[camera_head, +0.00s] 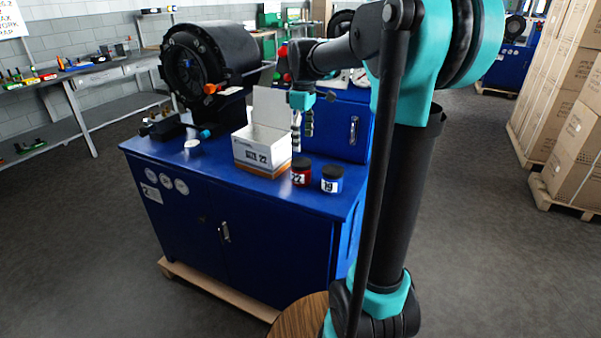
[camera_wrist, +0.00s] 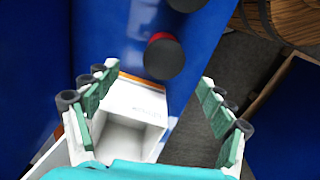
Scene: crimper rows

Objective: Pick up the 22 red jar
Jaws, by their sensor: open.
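The red jar (camera_head: 301,179), labelled 22 and with a black lid, stands upright on the blue cabinet top. In the wrist view the red jar (camera_wrist: 157,38) shows mostly as a dark lid with a red edge, beyond my fingers. My gripper (camera_head: 302,128) is above the cabinet near the open white box, higher than the jar and apart from it. In the wrist view my gripper (camera_wrist: 155,95) has its green-padded fingers spread wide with nothing held between them.
A blue jar (camera_head: 332,185) labelled 19 stands close to the right of the red one. An open white box (camera_head: 262,158) marked size 22 stands just left. A black crimper machine (camera_head: 205,60) is behind. The blue cabinet top (camera_head: 325,205) is bare in front of the jars.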

